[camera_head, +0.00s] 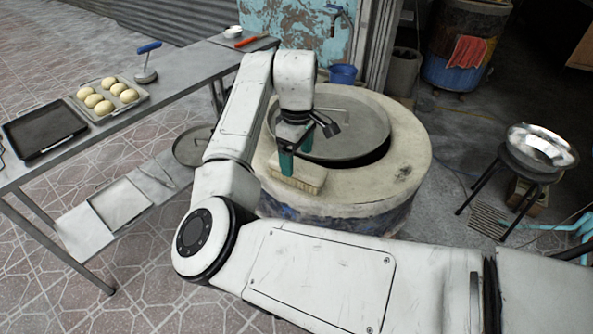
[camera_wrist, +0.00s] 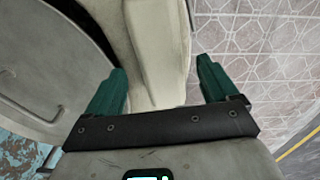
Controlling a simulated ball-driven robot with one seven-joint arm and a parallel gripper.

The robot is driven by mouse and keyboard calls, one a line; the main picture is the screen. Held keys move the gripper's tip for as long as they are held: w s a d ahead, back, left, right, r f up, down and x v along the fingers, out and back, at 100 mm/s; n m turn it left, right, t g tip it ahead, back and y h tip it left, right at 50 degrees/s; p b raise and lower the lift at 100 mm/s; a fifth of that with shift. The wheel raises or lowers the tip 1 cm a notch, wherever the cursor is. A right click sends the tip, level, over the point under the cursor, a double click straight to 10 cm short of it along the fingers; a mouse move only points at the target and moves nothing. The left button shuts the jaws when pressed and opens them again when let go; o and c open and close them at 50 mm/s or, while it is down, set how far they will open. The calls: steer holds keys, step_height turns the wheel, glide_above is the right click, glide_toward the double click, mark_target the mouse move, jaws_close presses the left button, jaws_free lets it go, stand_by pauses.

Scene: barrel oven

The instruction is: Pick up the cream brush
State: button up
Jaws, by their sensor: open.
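The cream brush (camera_head: 305,177) is a pale block lying on the near rim of the round barrel oven (camera_head: 408,160). My gripper (camera_head: 290,162) points down at it, with its teal fingers at the brush's left end in the head view. In the wrist view the cream brush (camera_wrist: 160,40) shows between the two spread teal fingers of my gripper (camera_wrist: 160,66). My gripper is open. I cannot tell whether a finger touches the brush. My arm and gripper hide part of the oven top.
A grey round lid (camera_head: 345,125) covers the oven's middle. A metal table (camera_head: 50,175) at left holds a tray of buns (camera_head: 108,96), a dark tray (camera_head: 42,130) and a blue-handled tool (camera_head: 148,62). A metal bowl (camera_head: 541,146) stands on a stool at right.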

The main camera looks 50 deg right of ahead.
mark_target(297, 163)
steer(key=shift+s+f, duration=0.1)
steer(key=shift+f, duration=1.75)
steer(key=shift+c, duration=0.5)
steer(key=c, duration=1.1)
